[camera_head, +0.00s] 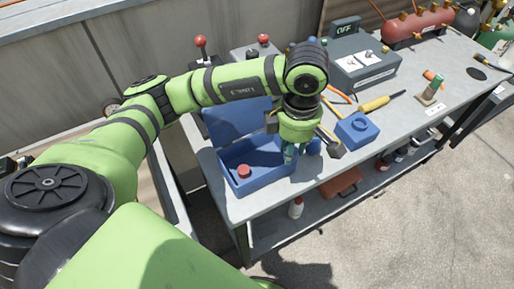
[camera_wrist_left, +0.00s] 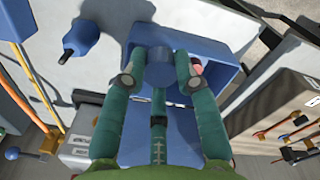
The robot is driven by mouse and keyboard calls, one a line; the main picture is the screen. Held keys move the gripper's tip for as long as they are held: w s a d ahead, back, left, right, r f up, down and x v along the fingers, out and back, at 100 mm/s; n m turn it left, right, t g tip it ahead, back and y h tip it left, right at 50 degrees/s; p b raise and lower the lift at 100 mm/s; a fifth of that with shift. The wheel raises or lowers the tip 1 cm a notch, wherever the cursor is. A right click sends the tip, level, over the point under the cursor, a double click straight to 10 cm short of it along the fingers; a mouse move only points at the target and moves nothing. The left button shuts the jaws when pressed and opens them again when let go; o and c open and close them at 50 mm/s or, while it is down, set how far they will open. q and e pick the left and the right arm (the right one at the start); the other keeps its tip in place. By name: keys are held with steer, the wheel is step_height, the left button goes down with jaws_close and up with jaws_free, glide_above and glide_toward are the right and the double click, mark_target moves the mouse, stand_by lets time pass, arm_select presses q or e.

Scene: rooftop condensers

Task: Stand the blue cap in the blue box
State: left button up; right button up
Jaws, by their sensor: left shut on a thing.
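The blue box (camera_head: 262,190) stands open on the near left part of the bench, its lid (camera_head: 238,120) raised behind. It also shows in the left wrist view (camera_wrist_left: 222,80). A red cap-like piece (camera_head: 243,171) is inside it, near the left end. My left gripper (camera_head: 290,155) points down at the right end of the box. In the left wrist view its teal fingers (camera_wrist_left: 160,82) are shut on the blue cap (camera_wrist_left: 158,63), seen against the box. In the head view the gripper hides the cap. I cannot tell its height above the box floor. My right gripper is out of view.
A yellow-handled screwdriver (camera_head: 376,103) and a grey case (camera_head: 362,66) are behind. The bench's front edge is close to the box.

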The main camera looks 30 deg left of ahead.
arm_select(q)
steer(key=n, duration=0.3)
steer(key=d+n, duration=0.1)
steer(key=n, duration=0.2)
steer(key=shift+w+d+p, duration=0.1)
steer(key=shift+w+p, duration=0.05)
steer(key=shift+p, duration=0.15)
steer(key=n, duration=0.3)
steer(key=shift+d+f+n, duration=0.1)
steer(key=shift+f+n, duration=0.15)
steer(key=shift+n, duration=0.15)
steer(key=p, duration=0.3)
glide_above(264, 154)
step_height(264, 154, down, 7)
steer(key=shift+r, duration=0.15)
step_height(264, 154, down, 4)
steer(key=shift+r+p, duration=0.1)
steer(key=shift+p, duration=0.3)
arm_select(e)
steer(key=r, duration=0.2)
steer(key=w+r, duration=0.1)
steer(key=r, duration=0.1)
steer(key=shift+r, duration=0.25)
arm_select(q)
steer(key=shift+f, duration=0.25)
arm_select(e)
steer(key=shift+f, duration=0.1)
